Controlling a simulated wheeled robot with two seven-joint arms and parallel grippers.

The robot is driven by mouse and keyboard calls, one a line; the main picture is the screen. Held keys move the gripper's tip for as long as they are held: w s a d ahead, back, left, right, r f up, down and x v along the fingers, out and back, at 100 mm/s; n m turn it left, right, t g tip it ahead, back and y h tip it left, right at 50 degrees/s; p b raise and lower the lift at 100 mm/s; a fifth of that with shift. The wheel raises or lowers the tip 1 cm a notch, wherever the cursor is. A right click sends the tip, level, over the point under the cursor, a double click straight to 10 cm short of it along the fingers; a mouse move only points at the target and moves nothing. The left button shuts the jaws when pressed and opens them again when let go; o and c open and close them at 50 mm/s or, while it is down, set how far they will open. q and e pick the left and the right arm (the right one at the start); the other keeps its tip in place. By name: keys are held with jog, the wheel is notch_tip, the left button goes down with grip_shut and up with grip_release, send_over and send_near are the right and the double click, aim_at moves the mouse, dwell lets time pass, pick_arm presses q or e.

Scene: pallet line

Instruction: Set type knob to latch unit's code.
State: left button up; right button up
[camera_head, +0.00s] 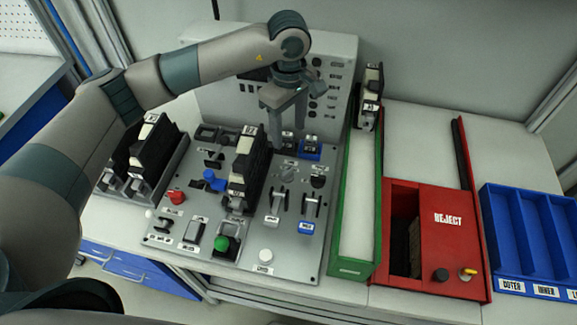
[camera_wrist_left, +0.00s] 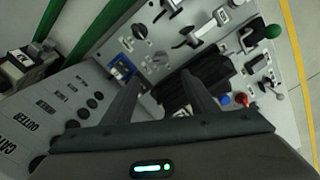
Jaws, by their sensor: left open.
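A control panel (camera_head: 200,262) lies flat on the bench with switches and knobs. My left gripper (camera_head: 288,137) is open and empty, fingers down, above the panel's back near the blue-framed switch (camera_head: 311,150). My right gripper is out of view.
More black units stand in a rack (camera_head: 120,183) at the left. An upright cabinet (camera_head: 222,112) is behind the gripper. Right are a green-edged lane (camera_head: 354,215), with another unit (camera_head: 370,97) at its far end, a red reject box (camera_head: 450,250) and a blue divided tray (camera_head: 530,240).

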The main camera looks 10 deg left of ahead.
aim_at(289, 171)
pick_arm(q)
notch_tip(289, 171, down, 15)
jog(key=p, duration=0.6)
jog(key=shift+s+d+f+p, duration=0.1)
jog(key=shift+f+p, duration=0.05)
jog(key=shift+p, duration=0.15)
jog(key=shift+f, duration=0.4)
jog(key=c, duration=1.1)
